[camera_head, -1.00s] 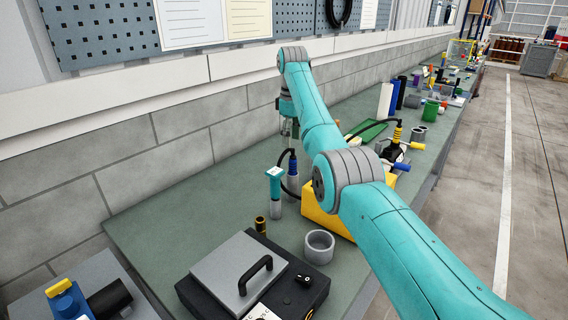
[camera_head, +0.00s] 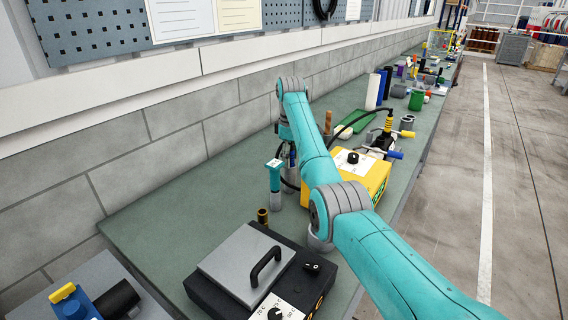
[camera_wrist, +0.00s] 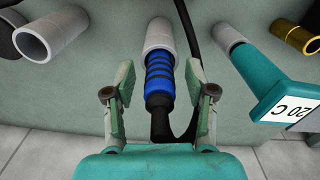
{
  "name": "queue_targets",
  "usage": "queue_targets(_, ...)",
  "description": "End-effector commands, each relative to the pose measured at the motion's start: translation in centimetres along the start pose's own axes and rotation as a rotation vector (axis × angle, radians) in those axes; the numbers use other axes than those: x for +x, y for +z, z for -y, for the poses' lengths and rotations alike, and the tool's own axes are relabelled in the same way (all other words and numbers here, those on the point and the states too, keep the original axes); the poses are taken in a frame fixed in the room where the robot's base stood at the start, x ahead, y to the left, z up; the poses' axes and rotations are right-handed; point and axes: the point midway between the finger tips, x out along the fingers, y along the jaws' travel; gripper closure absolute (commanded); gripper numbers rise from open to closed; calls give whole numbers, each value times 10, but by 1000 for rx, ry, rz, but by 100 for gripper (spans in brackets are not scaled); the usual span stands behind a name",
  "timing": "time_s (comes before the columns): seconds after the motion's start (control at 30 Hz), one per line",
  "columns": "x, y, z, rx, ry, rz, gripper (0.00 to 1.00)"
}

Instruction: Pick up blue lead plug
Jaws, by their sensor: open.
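The blue lead plug (camera_wrist: 159,78) has blue ribs and a black lower body with a black cable. In the wrist view it sits with one end in a pale grey sleeve (camera_wrist: 160,34). My gripper (camera_wrist: 159,84) is open, with one finger on each side of the plug and visible gaps between pads and plug.
A teal tool marked 20 C (camera_wrist: 275,88) stands close on the right in a grey holder; it also shows in the head view (camera_head: 274,177). A grey ring (camera_wrist: 50,34) and a brass sleeve (camera_wrist: 297,34) flank it. The yellow box (camera_head: 364,186) stands close by.

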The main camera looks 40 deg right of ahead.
Motion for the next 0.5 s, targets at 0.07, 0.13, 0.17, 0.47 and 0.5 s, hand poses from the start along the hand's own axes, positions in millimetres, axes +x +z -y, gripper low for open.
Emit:
queue_targets(0.07,5,3,-2,2,0,0,44)
queue_targets(0.13,5,3,-2,1,1,0,44)
queue_targets(0.17,5,3,-2,1,1,0,44)
queue_targets(0.47,5,2,-2,1,1,0,97)
queue_targets(0.5,5,2,-2,1,0,0,100)
